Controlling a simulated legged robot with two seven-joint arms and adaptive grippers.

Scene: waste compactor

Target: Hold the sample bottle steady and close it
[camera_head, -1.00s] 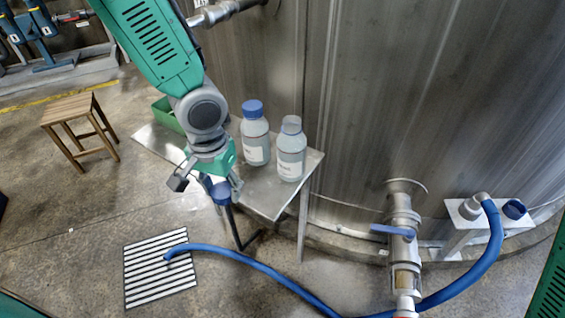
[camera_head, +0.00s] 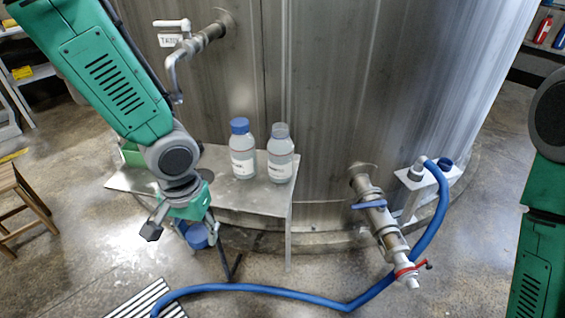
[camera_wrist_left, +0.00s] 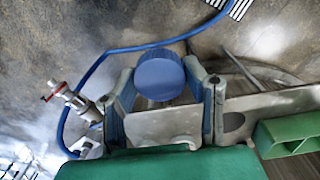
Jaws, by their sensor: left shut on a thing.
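My left gripper (camera_head: 184,230) hangs in front of the metal table's front edge, left of the bottles. It is shut on a round blue cap (camera_head: 197,236); the cap also shows between the fingers in the left wrist view (camera_wrist_left: 158,75). Two translucent, labelled bottles stand upright on the table (camera_head: 230,191). The left bottle (camera_head: 242,158) wears a blue cap. The right bottle (camera_head: 280,160) has a greyish top with no blue cap, and looks open. Both stand apart from my gripper. My right arm shows at the right edge, but its gripper is out of view.
A large steel tank (camera_head: 340,100) rises behind the table. A valve (camera_head: 378,215) and a blue hose (camera_head: 300,291) lie to the right and front. A green box (camera_wrist_left: 290,137) sits on the table's left end.

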